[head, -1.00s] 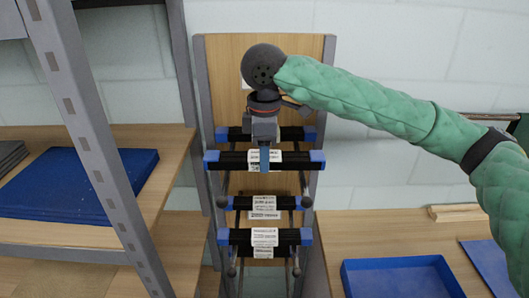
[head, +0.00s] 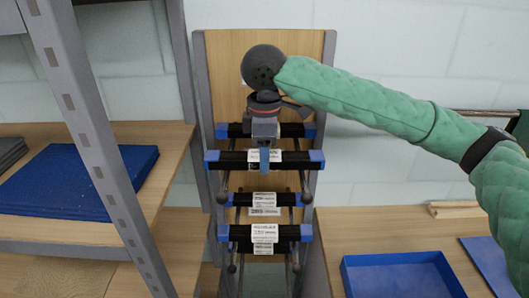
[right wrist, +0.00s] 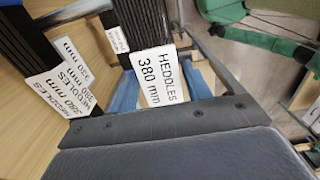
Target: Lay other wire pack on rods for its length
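A wire pack, black with blue ends and a white label, lies crosswise in the upper part of the rack in the head view (head: 236,161). My right gripper (head: 264,160) comes down over its middle, one blue finger in front of its label. In the right wrist view, the blue fingers sit on both sides of this pack (right wrist: 145,25), close against its "HEDDLES 380 mm" label, and look shut on it. I cannot tell whether the pack touches the rods (head: 221,190). Other similar packs are behind it (head: 240,131) and below it (head: 240,235). My left gripper is not in view.
The rack has a wooden back panel (head: 220,75) between grey uprights. At right, a wooden table (head: 360,225) carries a blue tray (head: 400,275).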

